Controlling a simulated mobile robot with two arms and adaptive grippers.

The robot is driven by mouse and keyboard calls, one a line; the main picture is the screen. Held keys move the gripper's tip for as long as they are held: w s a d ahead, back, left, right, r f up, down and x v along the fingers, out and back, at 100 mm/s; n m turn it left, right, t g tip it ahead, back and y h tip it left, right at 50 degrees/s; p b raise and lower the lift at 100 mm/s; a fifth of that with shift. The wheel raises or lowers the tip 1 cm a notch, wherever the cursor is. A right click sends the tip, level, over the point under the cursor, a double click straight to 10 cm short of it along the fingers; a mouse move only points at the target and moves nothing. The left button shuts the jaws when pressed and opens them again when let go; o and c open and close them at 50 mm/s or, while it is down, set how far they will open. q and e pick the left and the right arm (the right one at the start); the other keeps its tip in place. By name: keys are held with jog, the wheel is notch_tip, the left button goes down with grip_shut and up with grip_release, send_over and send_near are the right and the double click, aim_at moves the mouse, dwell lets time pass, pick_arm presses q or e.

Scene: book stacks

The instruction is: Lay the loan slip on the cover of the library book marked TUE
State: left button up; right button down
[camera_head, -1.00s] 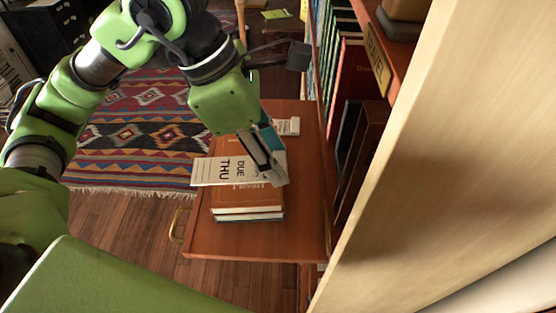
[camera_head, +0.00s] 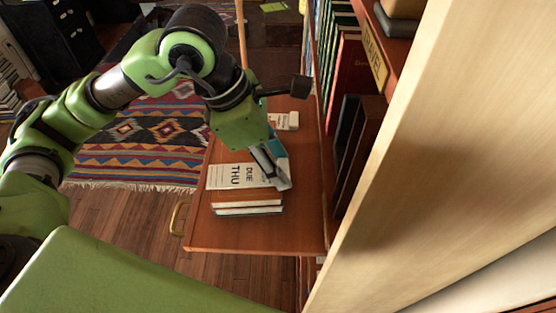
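The white loan slip (camera_head: 232,177), printed DUE THU, is over the top of a small stack with an orange-brown book (camera_head: 247,198) uppermost. It covers most of that cover, and I cannot tell whether it rests flat or is just above it. No TUE marking is readable. My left gripper (camera_head: 276,178) comes down from the upper left and has its fingers at the slip's right edge, apparently closed on it. A teal book (camera_head: 280,146) is partly hidden behind the gripper. My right gripper is not in view.
The stack is on a reddish wooden surface (camera_head: 225,235) with a brass handle (camera_head: 178,218). A small white item (camera_head: 285,121) lies farther back. A bookshelf with a tan label (camera_head: 375,62) and a pale panel (camera_head: 440,130) close off the right. The surface's front is clear.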

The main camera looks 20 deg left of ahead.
aim_at(253, 174)
pick_arm(q)
jog(key=o, duration=0.4)
jog(key=shift+r+p, duration=0.25)
jog(key=shift+p, duration=0.15)
jog(key=shift+a+r, duration=0.2)
jog(key=shift+r, duration=0.15)
jog(key=b+v, duration=0.1)
jog(key=v, duration=1)
jog(key=shift+b, duration=0.4)
jog(key=shift+s+a, duration=0.1)
